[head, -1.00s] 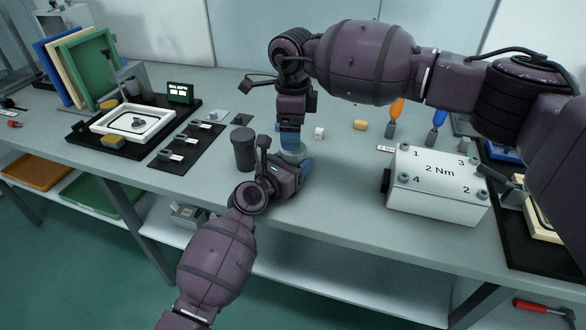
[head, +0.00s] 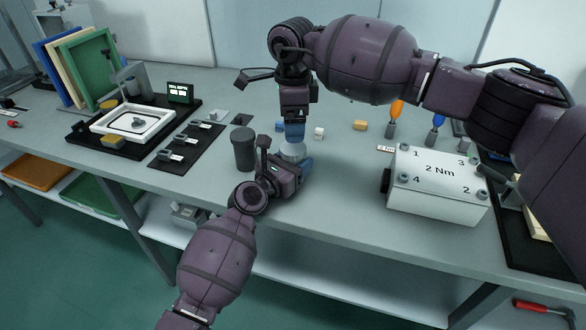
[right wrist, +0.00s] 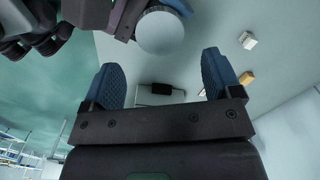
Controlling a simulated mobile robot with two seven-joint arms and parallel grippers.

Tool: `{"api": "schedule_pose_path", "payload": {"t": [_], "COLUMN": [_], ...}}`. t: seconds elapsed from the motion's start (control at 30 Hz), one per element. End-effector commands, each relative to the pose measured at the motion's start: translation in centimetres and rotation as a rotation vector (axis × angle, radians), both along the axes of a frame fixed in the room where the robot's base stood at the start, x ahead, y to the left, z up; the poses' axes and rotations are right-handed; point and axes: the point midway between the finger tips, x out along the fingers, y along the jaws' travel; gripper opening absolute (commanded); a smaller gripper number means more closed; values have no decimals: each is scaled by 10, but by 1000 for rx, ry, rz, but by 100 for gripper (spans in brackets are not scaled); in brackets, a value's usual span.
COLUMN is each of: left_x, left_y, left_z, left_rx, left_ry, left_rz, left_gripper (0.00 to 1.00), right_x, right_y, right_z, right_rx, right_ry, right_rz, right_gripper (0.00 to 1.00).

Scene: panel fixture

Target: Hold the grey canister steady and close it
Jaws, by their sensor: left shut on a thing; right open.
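The grey canister (head: 292,151) stands at the front part of the bench, with its pale round top showing. The top also shows in the right wrist view (right wrist: 160,32) as a smooth disc. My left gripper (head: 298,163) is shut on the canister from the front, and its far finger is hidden. My right gripper (head: 294,132) points down just above and behind the canister. In the right wrist view its blue fingers (right wrist: 165,80) are apart, with nothing between them. I cannot tell whether the disc is a seated lid.
A dark grey cylinder (head: 243,149) stands left of the canister. A white cube (head: 319,133) and a tan block (head: 360,125) lie behind to the right. The white 2 Nm box (head: 437,185) stands on the right. A black tray with small parts (head: 187,146) lies left.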

Motion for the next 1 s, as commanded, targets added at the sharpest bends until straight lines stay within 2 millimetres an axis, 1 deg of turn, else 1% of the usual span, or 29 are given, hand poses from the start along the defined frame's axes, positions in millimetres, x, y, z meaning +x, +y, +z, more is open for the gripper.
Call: {"api": "schedule_pose_path", "payload": {"t": [0.03,0.2,0.4,0.6,0.87,0.9,0.97,1.0], "left_x": [0,0,0,0,0,0,0,0], "left_y": [0,0,0,0,0,0,0,0], "left_z": [0,0,0,0,0,0,0,0], "left_rx": [-1,-1,0,0,0,0,0,0], "left_ry": [-1,-1,0,0,0,0,0,0], "left_rz": [0,0,0,0,0,0,0,0], "left_gripper": [0,0,0,0,0,0,0,0], "right_x": [-1,0,0,0,0,0,0,0], "right_y": [0,0,0,0,0,0,0,0], "right_z": [-8,-33,-54,-63,-64,-64,-64,-64], "right_rx": [-1,0,0,0,0,0,0,0], "right_ry": [3,2,1,1,1,1,1,1], "right_rz": [0,0,-1,-1,-1,-1,-1,-1], "right_gripper": [84,84,84,84,84,81,72,66]}}
